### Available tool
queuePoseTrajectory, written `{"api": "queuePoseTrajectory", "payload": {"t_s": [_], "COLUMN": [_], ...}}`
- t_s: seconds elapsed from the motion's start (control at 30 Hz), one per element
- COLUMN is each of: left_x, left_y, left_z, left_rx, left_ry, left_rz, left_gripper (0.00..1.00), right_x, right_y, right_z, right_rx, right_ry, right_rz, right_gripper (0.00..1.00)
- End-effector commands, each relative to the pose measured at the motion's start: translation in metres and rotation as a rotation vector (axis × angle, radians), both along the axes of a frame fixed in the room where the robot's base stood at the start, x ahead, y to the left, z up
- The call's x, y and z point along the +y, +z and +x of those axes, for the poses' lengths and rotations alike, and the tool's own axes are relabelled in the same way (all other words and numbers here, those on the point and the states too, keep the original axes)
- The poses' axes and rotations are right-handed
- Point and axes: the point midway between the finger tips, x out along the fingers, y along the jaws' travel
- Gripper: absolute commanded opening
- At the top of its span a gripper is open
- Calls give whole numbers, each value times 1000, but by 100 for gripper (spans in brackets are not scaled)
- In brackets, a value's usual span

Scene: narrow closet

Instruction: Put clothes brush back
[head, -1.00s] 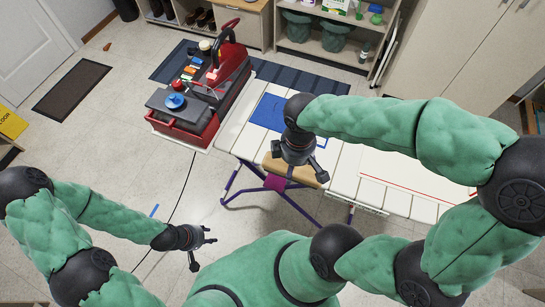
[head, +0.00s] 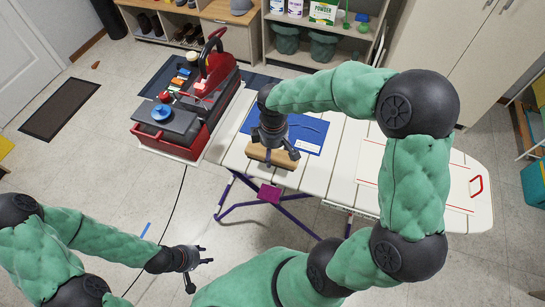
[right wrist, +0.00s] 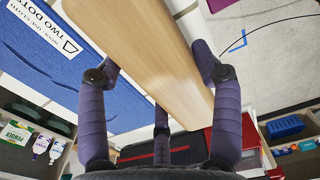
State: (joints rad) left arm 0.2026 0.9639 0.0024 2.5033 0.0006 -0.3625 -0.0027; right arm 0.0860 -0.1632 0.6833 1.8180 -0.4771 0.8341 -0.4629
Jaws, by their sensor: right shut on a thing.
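The clothes brush shows as a light wooden block (head: 272,157) near the front edge of the white slatted board (head: 330,170). My right gripper (head: 273,150) is shut on it from above. The right wrist view shows the pale wooden brush (right wrist: 150,55) between the dark purple fingers (right wrist: 160,90); its bristles are hidden there. A blue mat (head: 305,137) lies on the board just behind the brush, with print on it. I cannot tell whether the brush touches the board. My left gripper (head: 198,263) is open and empty, low over the floor at the lower left.
A red toolbox-like case (head: 195,110) with a blue round item on top stands left of the board. A shelf (head: 315,55) with containers stands behind, and a cabinet (head: 455,50) at the back right.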

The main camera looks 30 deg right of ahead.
Motion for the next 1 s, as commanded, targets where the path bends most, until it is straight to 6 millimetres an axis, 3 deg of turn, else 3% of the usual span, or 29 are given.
{"api": "queuePoseTrajectory", "payload": {"t_s": [0.3, 0.73, 0.77, 0.8, 0.83, 1.0], "left_x": [0, 0, 0, 0, 0, 0], "left_y": [-13, -15, -14, -14, -14, -14], "left_z": [0, 0, 0, 0, 0, 0], "left_rx": [0, 0, 0, 0, 0, 0], "left_ry": [0, 0, 0, 0, 0, 0], "left_rz": [0, 0, 0, 0, 0, 0], "left_gripper": [40, 40, 40, 40, 40, 40], "right_x": [-2, -2, -1, -1, -1, -1], "right_y": [-38, -43, -42, -42, -42, -42], "right_z": [6, 7, 6, 6, 6, 6], "right_rx": [1, 0, 1, 1, 1, 1], "right_ry": [1, 0, 0, 0, 0, 0], "right_rz": [0, 0, 1, 1, 1, 1], "right_gripper": [30, 30, 71, 82, 89, 89]}}
